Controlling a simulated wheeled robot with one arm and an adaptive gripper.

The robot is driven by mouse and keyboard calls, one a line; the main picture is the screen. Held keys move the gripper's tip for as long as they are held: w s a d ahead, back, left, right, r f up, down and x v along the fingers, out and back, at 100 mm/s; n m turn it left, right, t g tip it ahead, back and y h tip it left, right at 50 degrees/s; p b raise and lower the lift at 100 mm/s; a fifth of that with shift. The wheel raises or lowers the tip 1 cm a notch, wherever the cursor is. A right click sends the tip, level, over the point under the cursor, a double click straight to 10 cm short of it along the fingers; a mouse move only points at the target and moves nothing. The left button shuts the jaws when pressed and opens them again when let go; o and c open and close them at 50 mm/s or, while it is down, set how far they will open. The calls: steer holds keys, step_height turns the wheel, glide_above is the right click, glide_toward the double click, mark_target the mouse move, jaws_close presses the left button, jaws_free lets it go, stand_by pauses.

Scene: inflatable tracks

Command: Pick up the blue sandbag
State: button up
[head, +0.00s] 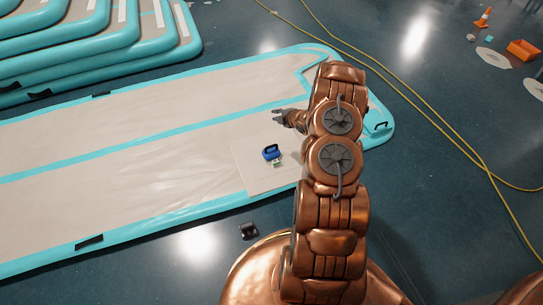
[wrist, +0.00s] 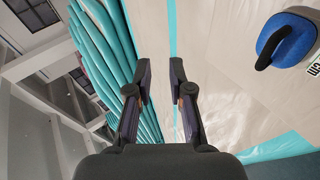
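The blue sandbag (head: 271,153) lies on the beige top of the inflatable track (head: 180,150), near its right end. It is small and rounded with a dark strap handle. In the wrist view the sandbag (wrist: 287,40) is at the upper right, with its black handle towards me. My gripper (head: 277,115) is beyond the sandbag in the head view, pointing left and apart from it. In the wrist view my gripper (wrist: 162,80) has its two fingers spread with an empty gap between them.
A small printed card (head: 277,163) lies beside the sandbag. More inflatable tracks (head: 90,40) are stacked at the upper left. A dark object (head: 249,231) lies on the floor in front. Yellow cables (head: 440,130), an orange cone (head: 483,18) and an orange box (head: 522,49) are at the right.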

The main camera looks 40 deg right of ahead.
steer(key=n+t+y+b, duration=0.2)
steer(key=b, duration=0.1)
glide_above(270, 147)
steer(key=s+d, duration=0.3)
steer(key=d, duration=0.2)
step_height(270, 147, down, 10)
steer(key=shift+n+t+y, duration=0.5)
steer(key=shift+n+t, duration=0.3)
steer(key=shift+t, duration=0.1)
steer(key=s+f, duration=0.1)
steer(key=s+a+f, duration=0.1)
steer(key=f, duration=0.1)
steer(key=s+a+f+b, duration=0.1)
steer(key=s+f, duration=0.1)
steer(key=shift+a, duration=0.2)
steer(key=shift+w+a+f+b, duration=0.15)
steer(key=shift+w+b, duration=0.25)
steer(key=shift+w, duration=0.05)
steer(key=shift+r+b+x, duration=0.15)
steer(key=shift+b+x, duration=0.75)
steer(key=shift+x, duration=0.8)
steer(key=shift+r+b+x, duration=0.1)
steer(key=shift+b+x, duration=0.75)
steer(key=shift+x, duration=0.8)
steer(key=shift+a, duration=0.2)
jaws_close()
